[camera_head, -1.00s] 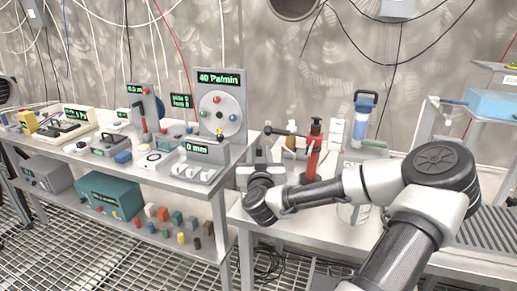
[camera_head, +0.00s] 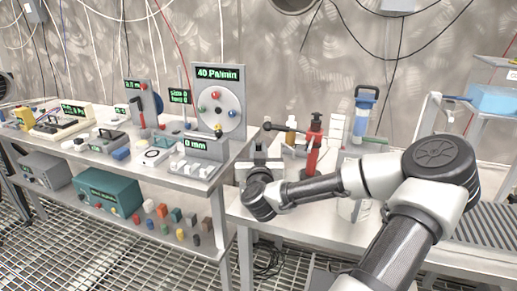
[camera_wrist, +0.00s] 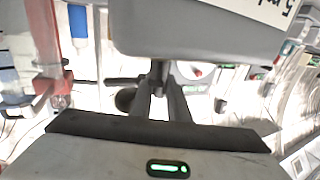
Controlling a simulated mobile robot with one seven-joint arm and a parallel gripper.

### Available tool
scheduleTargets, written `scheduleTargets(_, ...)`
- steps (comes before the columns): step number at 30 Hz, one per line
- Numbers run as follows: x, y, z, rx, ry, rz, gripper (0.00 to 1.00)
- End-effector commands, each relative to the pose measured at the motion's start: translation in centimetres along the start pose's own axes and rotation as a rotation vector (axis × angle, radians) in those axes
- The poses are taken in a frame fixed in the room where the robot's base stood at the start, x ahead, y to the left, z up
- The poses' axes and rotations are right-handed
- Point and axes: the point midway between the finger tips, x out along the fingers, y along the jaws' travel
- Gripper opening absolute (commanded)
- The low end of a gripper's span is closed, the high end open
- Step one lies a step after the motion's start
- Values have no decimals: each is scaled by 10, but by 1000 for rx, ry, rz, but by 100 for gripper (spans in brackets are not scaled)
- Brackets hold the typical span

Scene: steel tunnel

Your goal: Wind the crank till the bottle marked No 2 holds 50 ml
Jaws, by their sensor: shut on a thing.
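My gripper (camera_wrist: 160,108) is shut on a small dark handle (camera_wrist: 157,72), which I take to be the crank's. The handle sits just below a grey housing (camera_wrist: 200,38) with a white label, partly cut off, reading "5 ml". In the head view my gripper (camera_head: 262,172) is at the left end of the right bench, and my wrist hides much of the crank. A small amber bottle (camera_head: 291,130) stands behind, next to a red upright device (camera_head: 312,150). I cannot read a No 2 mark or a liquid level on any bottle.
A dark lever with a ball end (camera_head: 268,126) reaches over near my gripper. The left table (camera_head: 190,180) is crowded with instruments, including a panel (camera_head: 218,73) reading "40 Pa/min".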

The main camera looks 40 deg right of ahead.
Motion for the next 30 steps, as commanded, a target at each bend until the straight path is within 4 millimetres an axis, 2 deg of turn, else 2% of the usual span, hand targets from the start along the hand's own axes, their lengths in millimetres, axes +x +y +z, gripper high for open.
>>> scheduleTargets(11, 1, 0, -4, -12, 7, 83, 0)
scheduleTargets(30, 0, 13, -2, 3, 9, 394, 0)
